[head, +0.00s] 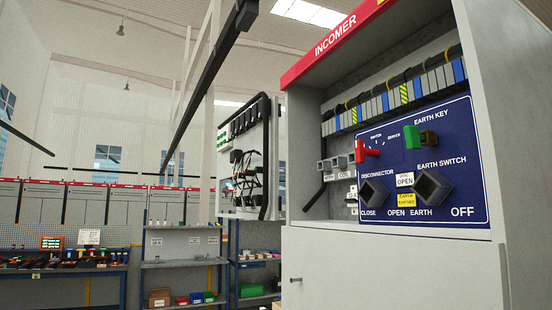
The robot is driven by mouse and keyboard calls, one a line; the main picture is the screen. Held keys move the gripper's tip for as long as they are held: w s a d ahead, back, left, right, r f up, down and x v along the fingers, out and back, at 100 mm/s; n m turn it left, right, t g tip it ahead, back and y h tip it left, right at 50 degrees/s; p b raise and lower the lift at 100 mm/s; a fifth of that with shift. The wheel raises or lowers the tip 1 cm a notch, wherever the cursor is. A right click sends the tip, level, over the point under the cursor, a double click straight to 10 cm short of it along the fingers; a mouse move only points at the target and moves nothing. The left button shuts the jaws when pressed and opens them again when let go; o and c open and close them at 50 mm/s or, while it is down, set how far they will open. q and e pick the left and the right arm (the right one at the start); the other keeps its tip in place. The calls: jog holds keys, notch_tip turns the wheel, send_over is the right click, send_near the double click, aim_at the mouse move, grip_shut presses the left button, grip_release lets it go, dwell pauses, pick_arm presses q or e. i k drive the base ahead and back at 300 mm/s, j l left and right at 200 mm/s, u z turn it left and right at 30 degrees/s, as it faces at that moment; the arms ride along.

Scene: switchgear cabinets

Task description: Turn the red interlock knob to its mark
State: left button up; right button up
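The red interlock knob (366,151) is on the upper left of the blue panel (470,150) in the open INCOMER cabinet. It has a bar-shaped handle that sticks out from the panel. White lettering and short marks (384,138) lie above and to the right of it, with "SWITCH" and "SERVICE" legible. Which mark the knob points at is too small to tell. Neither of my grippers is in view, and nothing touches the knob.
Below the knob are the dark disconnector socket (374,192) and the earth switch socket (433,188). A green earth key block (412,137) is to its right. A cabinet door with wiring (247,160) stands open at left. Shelves (183,262) and a workbench (62,262) are farther back.

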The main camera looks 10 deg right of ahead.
aim_at(361, 152)
jog(key=i+j+u, duration=0.25)
jog(key=i, duration=0.25)
jog(key=i+j+u, duration=0.2)
jog(key=i, duration=0.3)
jog(key=i+u, duration=0.25)
jog(key=i, duration=0.25)
jog(key=i+z, duration=0.25)
jog(key=z, duration=0.15)
jog(key=i+j+z, duration=0.2)
jog(key=z, duration=0.2)
jog(key=i+j+z, duration=0.2)
jog(key=z, duration=0.2)
jog(key=i+j+z, duration=0.25)
jog(key=z, duration=0.15)
